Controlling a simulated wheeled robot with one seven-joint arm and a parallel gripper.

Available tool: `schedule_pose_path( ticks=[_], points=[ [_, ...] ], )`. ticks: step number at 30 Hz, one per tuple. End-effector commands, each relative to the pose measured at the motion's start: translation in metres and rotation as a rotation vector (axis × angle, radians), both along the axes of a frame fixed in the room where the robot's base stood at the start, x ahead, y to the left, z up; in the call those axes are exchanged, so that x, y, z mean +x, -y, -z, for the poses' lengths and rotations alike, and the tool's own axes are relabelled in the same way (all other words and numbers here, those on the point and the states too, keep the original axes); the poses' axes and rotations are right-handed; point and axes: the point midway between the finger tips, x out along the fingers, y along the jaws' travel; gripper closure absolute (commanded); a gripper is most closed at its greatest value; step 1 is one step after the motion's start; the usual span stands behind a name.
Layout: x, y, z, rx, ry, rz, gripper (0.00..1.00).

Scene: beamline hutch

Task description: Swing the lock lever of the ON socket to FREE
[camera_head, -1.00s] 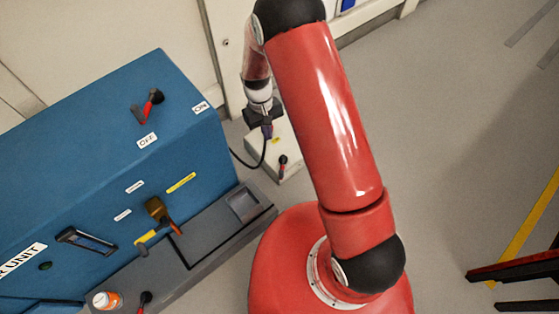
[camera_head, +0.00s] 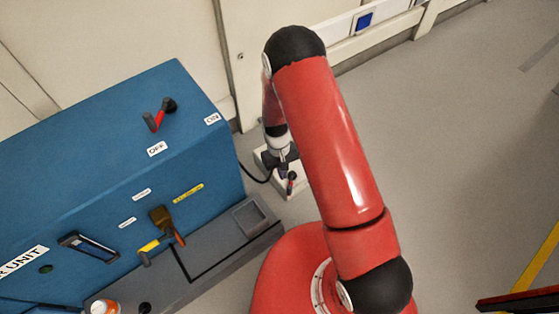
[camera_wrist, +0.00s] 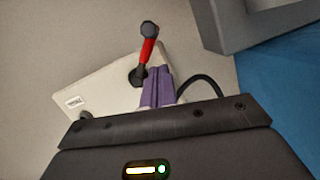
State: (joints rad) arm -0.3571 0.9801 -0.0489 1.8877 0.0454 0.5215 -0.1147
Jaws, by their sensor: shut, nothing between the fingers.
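A low white box (camera_head: 293,190) stands on the floor right of the blue cabinet; it fills the middle of the wrist view (camera_wrist: 105,85). A lever with a red shaft and dark end knob (camera_wrist: 148,47) rises from a dark pivot on it and also shows in the head view (camera_head: 291,183). My gripper (camera_wrist: 158,72) has its purple fingers together and empty, right beside the lever; I cannot tell whether they touch it. The gripper (camera_head: 283,172) partly hides the box in the head view. The box's small label (camera_wrist: 75,102) is too small to read; no FREE mark is legible.
The blue cabinet (camera_head: 110,150) has a red-and-black handle (camera_head: 160,114) between the OFF label (camera_head: 156,149) and ON label (camera_head: 212,119). A black cable (camera_wrist: 203,82) runs from the box area. A grey ledge (camera_head: 215,240) fronts the cabinet.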

Motion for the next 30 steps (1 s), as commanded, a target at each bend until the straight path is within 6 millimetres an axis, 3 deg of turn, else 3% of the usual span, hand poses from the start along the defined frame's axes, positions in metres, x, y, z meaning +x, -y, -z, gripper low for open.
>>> schedule_pose_path(
  ticks=[8,30],
  points=[
    [-0.022,0.01,-0.002,0.0,0.003,0.0,1.0],
    [-0.025,0.013,-0.002,0.0,0.002,-0.06,1.0]
  ],
)
